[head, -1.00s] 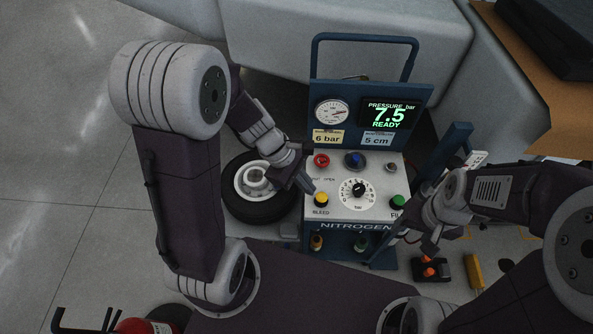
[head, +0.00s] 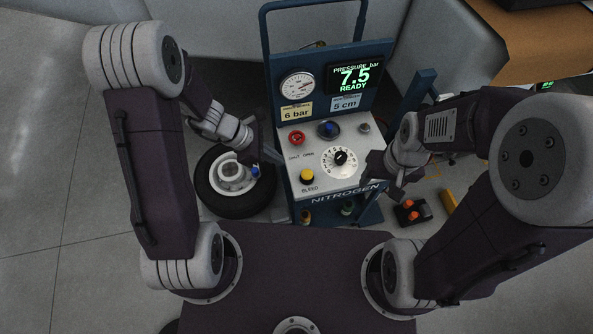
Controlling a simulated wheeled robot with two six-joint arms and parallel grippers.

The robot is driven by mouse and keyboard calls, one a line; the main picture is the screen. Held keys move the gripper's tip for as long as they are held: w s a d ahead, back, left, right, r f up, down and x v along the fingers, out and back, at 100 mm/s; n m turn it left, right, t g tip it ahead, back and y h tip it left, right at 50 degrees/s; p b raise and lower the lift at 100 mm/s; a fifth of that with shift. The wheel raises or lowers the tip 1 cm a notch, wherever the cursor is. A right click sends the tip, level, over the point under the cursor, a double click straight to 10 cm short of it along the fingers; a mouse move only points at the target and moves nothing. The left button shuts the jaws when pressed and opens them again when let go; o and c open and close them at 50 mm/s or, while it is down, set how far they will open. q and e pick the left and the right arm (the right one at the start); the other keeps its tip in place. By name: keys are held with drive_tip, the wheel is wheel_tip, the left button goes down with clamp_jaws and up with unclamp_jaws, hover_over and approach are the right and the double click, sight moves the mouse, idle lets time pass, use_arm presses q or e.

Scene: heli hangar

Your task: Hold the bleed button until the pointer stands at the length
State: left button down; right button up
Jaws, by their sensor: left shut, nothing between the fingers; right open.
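The yellow bleed button (head: 307,175) sits at the front left of the nitrogen cart's panel (head: 318,156), above the label BLEED. My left gripper (head: 274,153) is shut and empty at the panel's left edge, up and left of the button and seemingly apart from it. My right gripper (head: 383,176) is open at the panel's right front corner and hides the fill button. The display (head: 355,78) reads 7.5 bar, READY. A card (head: 345,102) reads 5 cm, another (head: 297,112) 6 bar. The length pointer cannot be made out.
The panel also carries a red knob (head: 297,138), a blue knob (head: 328,129) and a white dial (head: 341,158). A round gauge (head: 297,86) is above. A wheel (head: 236,203) lies left of the cart. An orange-buttoned box (head: 411,213) is on the floor at right.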

sight(302, 174)
use_arm(q)
drive_tip(key=b+x, duration=0.2)
drive_tip(key=x, duration=0.8)
drive_tip(key=shift+w+d+f, duration=0.1)
drive_tip(key=shift+w+f, duration=0.05)
drive_tip(key=shift+f, duration=0.1)
